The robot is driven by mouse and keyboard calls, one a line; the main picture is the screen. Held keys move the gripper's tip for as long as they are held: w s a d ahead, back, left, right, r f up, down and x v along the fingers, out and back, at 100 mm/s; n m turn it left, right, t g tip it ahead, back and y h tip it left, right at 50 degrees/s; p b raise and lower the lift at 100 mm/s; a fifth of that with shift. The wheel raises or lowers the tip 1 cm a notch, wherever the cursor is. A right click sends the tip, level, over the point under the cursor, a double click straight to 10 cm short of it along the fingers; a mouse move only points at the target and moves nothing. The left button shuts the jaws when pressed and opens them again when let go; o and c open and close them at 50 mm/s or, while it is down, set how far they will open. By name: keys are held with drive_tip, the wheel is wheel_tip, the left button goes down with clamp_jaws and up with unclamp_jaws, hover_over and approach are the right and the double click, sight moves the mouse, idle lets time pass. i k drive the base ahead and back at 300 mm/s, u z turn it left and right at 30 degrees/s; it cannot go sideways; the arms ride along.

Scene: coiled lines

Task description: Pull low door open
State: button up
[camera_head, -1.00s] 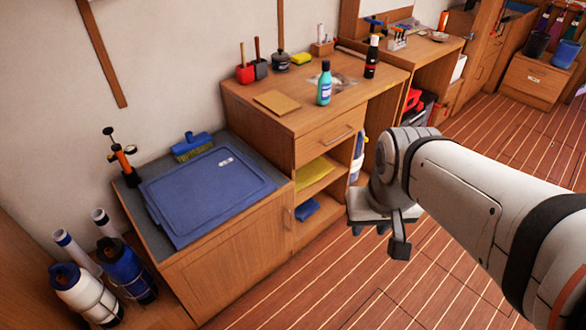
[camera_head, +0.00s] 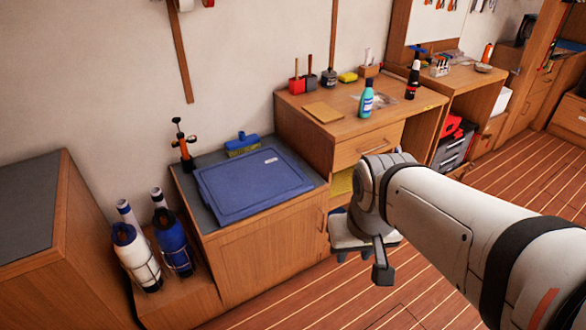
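The low door (camera_head: 262,263) is the wooden front of the low cabinet below the blue lid, and it looks shut. Its small handle (camera_head: 323,222) is near its right edge. My gripper (camera_head: 362,262) hangs at the end of my arm, just right of the door and apart from it, in front of the open shelves. One dark finger shows clearly; the other is not clear, so I cannot tell how far the fingers are apart. I see nothing held.
A blue lid (camera_head: 252,186) and a blue brush (camera_head: 242,145) lie on the low cabinet. Bottles in holders (camera_head: 135,256) stand left of it. A taller cabinet with a drawer (camera_head: 368,144) adjoins on the right. The plank floor in front (camera_head: 300,295) is clear.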

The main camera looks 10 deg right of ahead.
sight(241, 259)
drive_tip(key=u, duration=0.1)
drive_tip(key=i, duration=1)
drive_tip(key=u, duration=0.05)
